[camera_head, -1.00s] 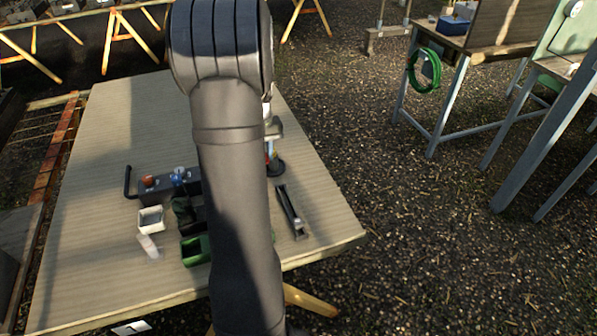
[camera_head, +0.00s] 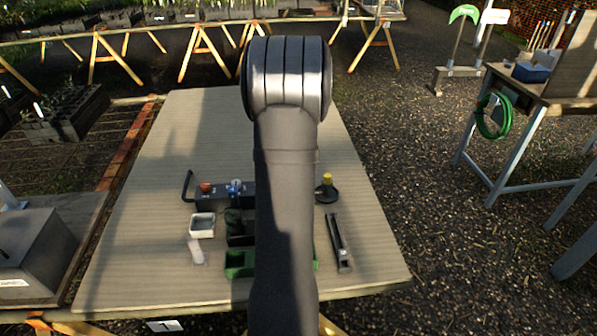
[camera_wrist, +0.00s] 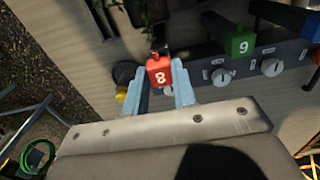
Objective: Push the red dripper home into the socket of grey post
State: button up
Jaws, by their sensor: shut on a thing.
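The red dripper (camera_wrist: 158,72), marked 8, is held between the pale blue fingers of my gripper (camera_wrist: 161,88) in the wrist view. My gripper is shut on it. A dark part shows just behind the dripper; I cannot tell whether this is the grey post, or whether the dripper touches or sits in a socket. In the head view my arm hides the gripper and the dripper.
A dark rail with pale knobs (camera_wrist: 220,77) and a green block (camera_wrist: 240,42) marked 9 are to the right. A yellow-topped piece on a round black base (camera_head: 327,193) stands right of my arm. A white tray (camera_head: 202,225) and a dark long tool (camera_head: 339,243) lie on the table (camera_head: 150,200).

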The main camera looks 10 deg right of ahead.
jog(key=shift+f, duration=1)
jog(key=shift+f, duration=0.25)
jog(key=o, duration=1)
jog(key=shift+o, duration=0.2)
notch_tip(320, 180, up, 18)
jog(key=shift+f, duration=0.25)
jog(key=shift+f, duration=0.1)
notch_tip(320, 180, down, 17)
jog(key=shift+f, duration=0.15)
dwell(0.4)
